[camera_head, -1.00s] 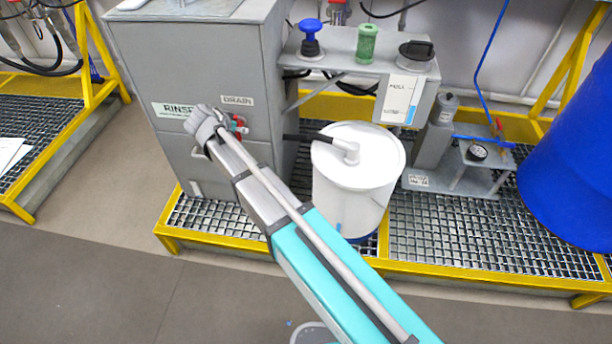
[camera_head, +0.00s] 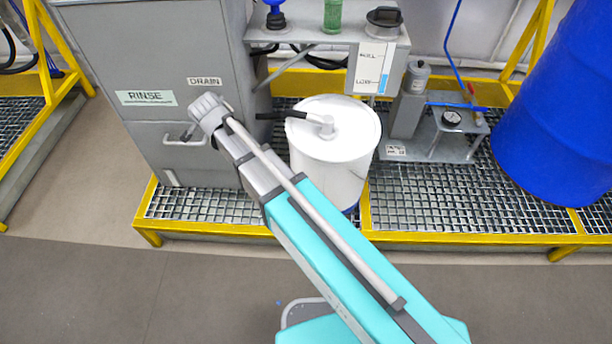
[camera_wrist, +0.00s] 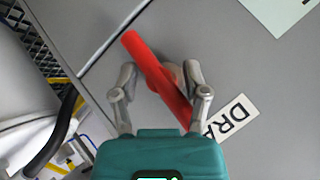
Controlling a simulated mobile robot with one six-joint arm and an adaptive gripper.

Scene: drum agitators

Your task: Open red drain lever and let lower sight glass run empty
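The red drain lever (camera_wrist: 151,68) shows in the wrist view as a straight bar slanting from upper left to lower right on the grey cabinet face. It passes between the two fingers of my gripper (camera_wrist: 159,72), which stand apart on either side of it. The DRAIN label (camera_wrist: 235,115) is at its lower right. In the head view my wrist end hides the lever below the DRAIN label (camera_head: 205,81). A sight gauge (camera_head: 370,66) marked FULL and LOW stands at right, with a short blue column beside LOW. I cannot tell whether this is the lower sight glass.
A white lidded bucket (camera_head: 334,150) with a black hose (camera_head: 283,115) stands right of the cabinet (camera_head: 150,60), close to my arm. A yellow-edged grating (camera_head: 420,205), pump stand (camera_head: 440,135) and blue drum (camera_head: 560,110) lie further right.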

